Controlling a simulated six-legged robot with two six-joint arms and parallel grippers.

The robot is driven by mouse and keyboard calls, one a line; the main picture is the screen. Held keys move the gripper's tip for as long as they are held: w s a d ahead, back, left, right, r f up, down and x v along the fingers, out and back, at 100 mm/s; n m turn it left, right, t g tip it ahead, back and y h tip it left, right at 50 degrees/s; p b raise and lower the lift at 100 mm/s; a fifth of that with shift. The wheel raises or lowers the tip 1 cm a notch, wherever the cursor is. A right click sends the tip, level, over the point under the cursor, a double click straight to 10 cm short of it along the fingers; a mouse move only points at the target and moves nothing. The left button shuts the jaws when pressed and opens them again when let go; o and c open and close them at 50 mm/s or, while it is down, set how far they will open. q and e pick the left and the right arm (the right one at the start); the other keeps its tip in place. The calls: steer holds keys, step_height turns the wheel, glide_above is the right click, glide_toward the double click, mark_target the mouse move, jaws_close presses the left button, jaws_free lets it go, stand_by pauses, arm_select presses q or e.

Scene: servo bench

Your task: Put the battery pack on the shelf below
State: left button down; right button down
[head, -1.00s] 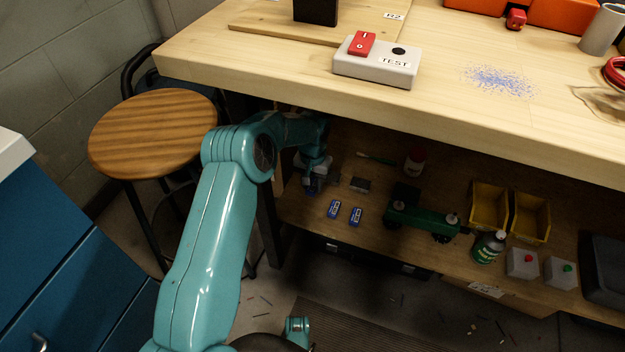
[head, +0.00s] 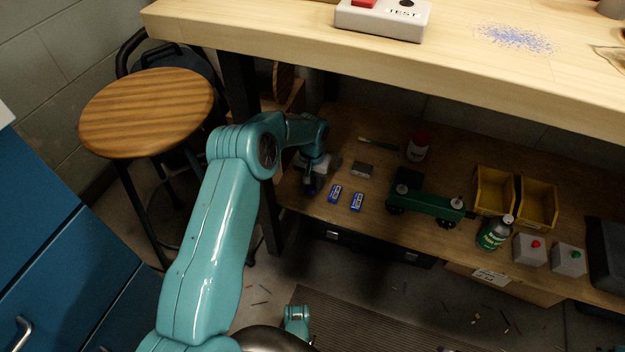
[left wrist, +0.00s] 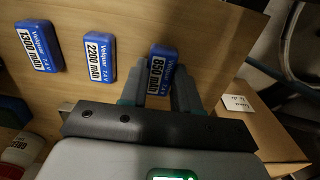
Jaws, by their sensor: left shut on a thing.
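My left gripper (head: 311,186) is low at the left end of the lower shelf (head: 345,225), under the workbench top. In the left wrist view, its fingers (left wrist: 158,88) are shut on a blue battery pack marked 850 mAh (left wrist: 161,66). The held pack is mostly hidden in the head view, and I cannot tell whether it touches the shelf. A blue pack marked 2200 mAh (left wrist: 99,56) and one marked 1300 mAh (left wrist: 39,46) lie beside it in a row. These two also show in the head view (head: 334,193) (head: 357,201). My right gripper is out of view.
A small grey block (head: 362,169) lies behind the packs. To the right stand a green toy-like vehicle (head: 430,205), yellow bins (head: 494,190), a bottle (head: 494,233) and two grey button boxes (head: 529,249). A white card (left wrist: 236,103) is near the gripper. The bench top (head: 300,50) overhangs the arm.

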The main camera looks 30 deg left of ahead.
arm_select(q)
steer(key=shift+f+b, duration=0.45)
steer(key=shift+f, duration=0.1)
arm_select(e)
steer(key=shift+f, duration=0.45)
arm_select(q)
steer(key=c, duration=0.7)
jaws_free()
steer(key=shift+c, duration=0.2)
step_height(320, 180, up, 16)
steer(key=p, duration=0.6)
steer(key=shift+r+p, duration=0.15)
steer(key=shift+p, duration=0.25)
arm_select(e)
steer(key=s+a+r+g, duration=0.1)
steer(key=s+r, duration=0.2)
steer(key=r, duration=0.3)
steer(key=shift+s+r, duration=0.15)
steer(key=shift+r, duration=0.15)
